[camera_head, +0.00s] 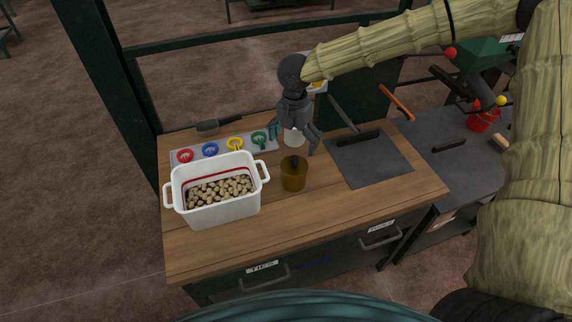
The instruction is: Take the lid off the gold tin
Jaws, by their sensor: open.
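The gripper looks apart from the lid.
A white two-handled tub (218,207) full of pale chunks stands left of the tin. A tray (223,149) with coloured rings lies behind it. A dark plate (368,160) with a dark bar lies to the right. The worktop's front is clear.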

